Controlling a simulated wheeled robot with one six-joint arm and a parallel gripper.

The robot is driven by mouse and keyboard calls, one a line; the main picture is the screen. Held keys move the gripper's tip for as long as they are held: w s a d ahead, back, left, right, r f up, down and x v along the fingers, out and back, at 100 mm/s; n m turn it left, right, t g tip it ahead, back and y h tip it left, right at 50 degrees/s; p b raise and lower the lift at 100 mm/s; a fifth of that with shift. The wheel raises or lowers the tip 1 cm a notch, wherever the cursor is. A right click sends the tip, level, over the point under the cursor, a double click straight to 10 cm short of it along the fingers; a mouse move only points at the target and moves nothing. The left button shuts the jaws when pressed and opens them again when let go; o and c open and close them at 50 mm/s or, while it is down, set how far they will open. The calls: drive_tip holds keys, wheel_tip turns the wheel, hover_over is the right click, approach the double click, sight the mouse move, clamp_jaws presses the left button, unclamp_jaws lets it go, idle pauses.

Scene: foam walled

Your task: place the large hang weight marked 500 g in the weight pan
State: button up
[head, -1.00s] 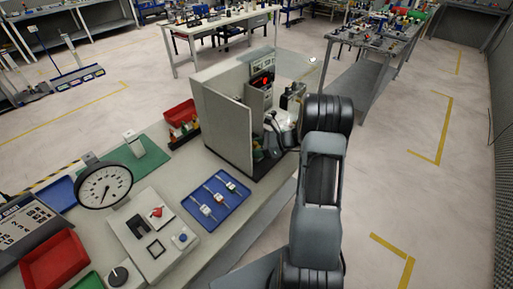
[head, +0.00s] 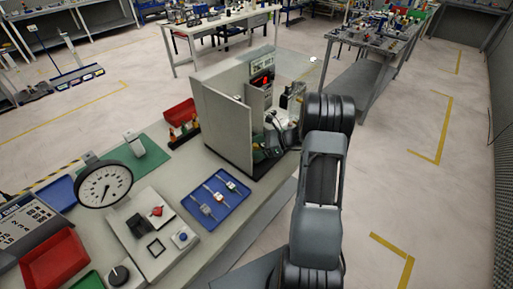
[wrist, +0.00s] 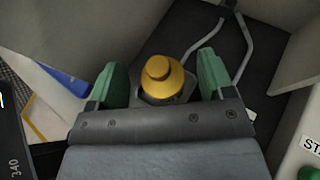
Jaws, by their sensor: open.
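A brass-yellow weight with a round knob on top (wrist: 158,72) stands between the green fingers of my gripper (wrist: 160,86) in the wrist view. The fingers are open, one on each side, with a visible gap to it. Its 500 g mark cannot be read from here. A grey plate shows at its base, and bent grey rods (wrist: 243,52) rise just beyond it; I cannot tell whether these belong to the weight pan. In the head view my gripper is inside the walled enclosure (head: 222,118), mostly hidden behind its wall and my arm.
Pale walls stand close on both sides in the wrist view, around a dark floor (wrist: 212,40). Several brass pieces sit near a red bin (head: 180,112). A dial gauge (head: 104,184), a blue tray (head: 232,204) and a control box (head: 150,262) occupy the bench.

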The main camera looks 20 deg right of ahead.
drive_tip(key=b+v, duration=0.2)
drive_tip(key=v, duration=0.9)
drive_tip(key=shift+s+d, duration=0.15)
drive_tip(key=shift+d, duration=0.05)
drive_tip(key=shift+s, duration=0.1)
